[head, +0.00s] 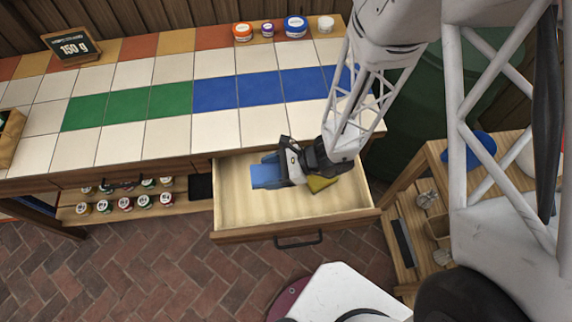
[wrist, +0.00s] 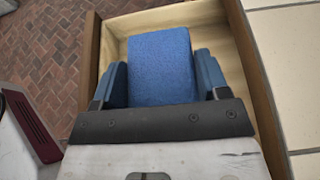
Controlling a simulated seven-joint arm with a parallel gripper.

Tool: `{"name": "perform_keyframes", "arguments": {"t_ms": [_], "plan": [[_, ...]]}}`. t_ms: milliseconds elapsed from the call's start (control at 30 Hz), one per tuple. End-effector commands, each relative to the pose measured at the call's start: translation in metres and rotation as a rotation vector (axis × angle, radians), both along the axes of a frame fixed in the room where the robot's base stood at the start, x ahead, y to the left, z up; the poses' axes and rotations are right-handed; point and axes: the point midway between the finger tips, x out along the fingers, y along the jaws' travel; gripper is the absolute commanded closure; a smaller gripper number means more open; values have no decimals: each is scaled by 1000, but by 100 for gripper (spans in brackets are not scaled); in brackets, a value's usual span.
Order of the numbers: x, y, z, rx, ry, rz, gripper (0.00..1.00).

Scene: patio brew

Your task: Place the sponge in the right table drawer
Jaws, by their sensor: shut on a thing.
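The blue sponge (head: 266,176) is between the fingers of my gripper (head: 274,168), over the open right table drawer (head: 240,212). In the wrist view the sponge (wrist: 161,66) fills the space between the two blue fingers of my gripper (wrist: 160,84), with the drawer's pale wooden inside (wrist: 215,25) around it. My gripper is shut on the sponge. I cannot tell whether the sponge touches the drawer floor. A yellow-green item (head: 322,184) lies in the drawer, to the right of my gripper and partly hidden by it.
The tiled tabletop (head: 120,148) lies behind the drawer, with several small jars (head: 295,26) and a sign (head: 72,45) at the back. Small containers stand on the shelf (head: 75,213) below left. A wooden side table (head: 510,150) stands to the right. The drawer's left part is bare.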

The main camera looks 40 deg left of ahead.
Motion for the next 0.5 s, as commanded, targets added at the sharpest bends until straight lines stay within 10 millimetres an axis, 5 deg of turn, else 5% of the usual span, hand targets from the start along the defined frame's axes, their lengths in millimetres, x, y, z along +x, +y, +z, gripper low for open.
{"name": "perform_keyframes", "arguments": {"t_ms": [200, 500], "plan": [[-18, 3, -7, -2, -2, 18, 54], [-21, 4, -8, -2, -3, 20, 54]]}}
